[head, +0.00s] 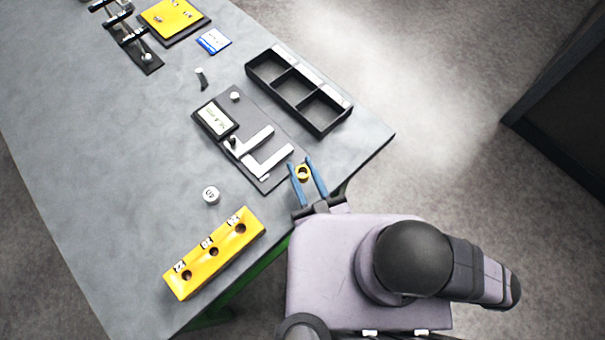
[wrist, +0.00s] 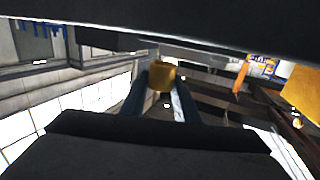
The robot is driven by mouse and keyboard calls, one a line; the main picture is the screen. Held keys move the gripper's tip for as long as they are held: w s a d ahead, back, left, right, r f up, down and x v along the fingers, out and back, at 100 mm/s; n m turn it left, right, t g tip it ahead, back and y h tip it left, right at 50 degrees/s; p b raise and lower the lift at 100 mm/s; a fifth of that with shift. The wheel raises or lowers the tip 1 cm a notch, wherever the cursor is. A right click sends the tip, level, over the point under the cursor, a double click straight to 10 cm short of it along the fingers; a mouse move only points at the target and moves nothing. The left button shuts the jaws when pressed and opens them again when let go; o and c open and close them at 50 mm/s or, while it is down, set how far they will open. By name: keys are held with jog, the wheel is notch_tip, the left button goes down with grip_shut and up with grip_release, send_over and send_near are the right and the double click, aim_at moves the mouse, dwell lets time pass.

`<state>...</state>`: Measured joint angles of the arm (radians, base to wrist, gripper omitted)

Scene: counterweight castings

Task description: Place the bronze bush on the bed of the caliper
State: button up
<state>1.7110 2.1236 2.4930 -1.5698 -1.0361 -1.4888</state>
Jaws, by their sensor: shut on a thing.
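My gripper (head: 308,182) has blue fingers and is shut on the bronze bush (head: 303,173), a small yellow-gold ring. It is near the table's right edge, just right of the caliper's dark board. The bush also shows between the fingers in the wrist view (wrist: 162,78). The caliper (head: 262,152) lies on the dark board, with pale jaws and a black display unit (head: 215,119) at its left. The bush is apart from the caliper in the head view. Its height above the table is hard to tell.
A black tray with compartments (head: 256,71) stands behind the caliper. A yellow block with holes (head: 258,227) and a white round weight (head: 211,195) are at the front. A small upright cylinder (head: 201,77), a blue card (head: 213,41) and a yellow plate (head: 165,12) lie farther back. The table's left side is clear.

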aim_at(302, 180)
jog(key=shift+f+p, duration=0.5)
jog(key=shift+f, duration=0.95)
jog(key=shift+f, duration=0.2)
jog(key=o, duration=1.1)
jog(key=shift+f+b, duration=0.1)
jog(key=shift+b, duration=0.3)
jog(key=shift+s, duration=0.1)
jog(key=shift+s, duration=0.3)
jog(key=shift+b+v, duration=0.9)
jog(key=shift+v, duration=0.6)
jog(key=shift+s+d, duration=0.25)
jog(key=shift+s, duration=0.15)
